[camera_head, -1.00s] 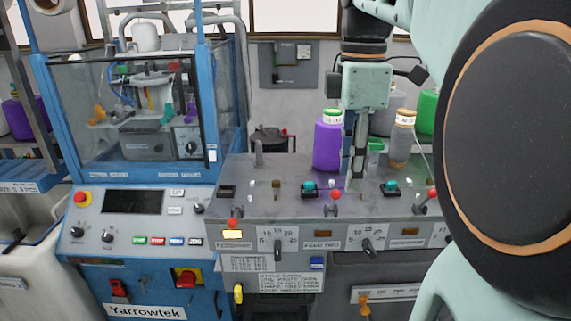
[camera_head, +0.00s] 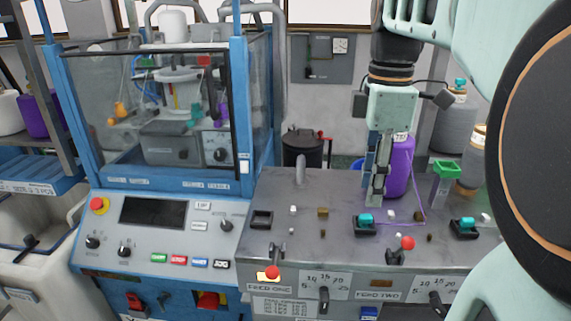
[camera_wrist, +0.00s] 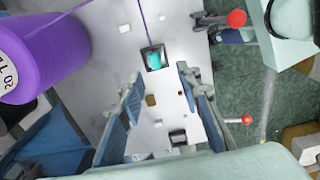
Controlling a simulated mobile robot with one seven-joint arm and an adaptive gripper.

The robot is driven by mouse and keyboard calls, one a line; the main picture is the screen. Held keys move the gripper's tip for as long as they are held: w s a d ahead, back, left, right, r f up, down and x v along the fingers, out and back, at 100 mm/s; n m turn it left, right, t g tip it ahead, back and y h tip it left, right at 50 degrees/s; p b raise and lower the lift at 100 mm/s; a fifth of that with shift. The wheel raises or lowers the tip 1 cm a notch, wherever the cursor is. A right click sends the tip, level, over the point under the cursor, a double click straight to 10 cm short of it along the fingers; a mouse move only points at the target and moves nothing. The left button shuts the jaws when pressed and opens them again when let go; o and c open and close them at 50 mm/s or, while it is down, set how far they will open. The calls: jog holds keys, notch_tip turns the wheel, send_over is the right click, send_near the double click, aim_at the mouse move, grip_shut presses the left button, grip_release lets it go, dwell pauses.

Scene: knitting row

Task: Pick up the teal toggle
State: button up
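A teal toggle (camera_head: 365,219) sits in a black square holder on the grey machine top, in front of the purple yarn cone (camera_head: 399,165). It also shows in the wrist view (camera_wrist: 154,58), upper centre, beyond my fingertips. A second teal toggle (camera_head: 464,223) sits in a black holder further right. My gripper (camera_head: 378,195) points down just behind and above the first toggle, seemingly apart from it. In the wrist view my gripper (camera_wrist: 160,76) has its fingers wide apart with nothing between them.
An empty-looking black holder (camera_head: 262,219) lies to the left. Red-knobbed levers (camera_head: 407,243) stand along the front edge. Purple yarn runs from the cone to near the first toggle. A green-topped post (camera_head: 444,170) and grey cones stand right. A blue-framed cabinet (camera_head: 160,178) is left.

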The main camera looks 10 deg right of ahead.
aim_at(366, 216)
jog(key=shift+w+d+f, duration=0.15)
jog(key=shift+w+f, duration=0.05)
jog(key=shift+f, duration=1.5)
jog(key=shift+w+d+f, duration=0.1)
jog(key=shift+w+f, duration=0.05)
jog(key=shift+f, duration=1.5)
jog(key=c, duration=0.8)
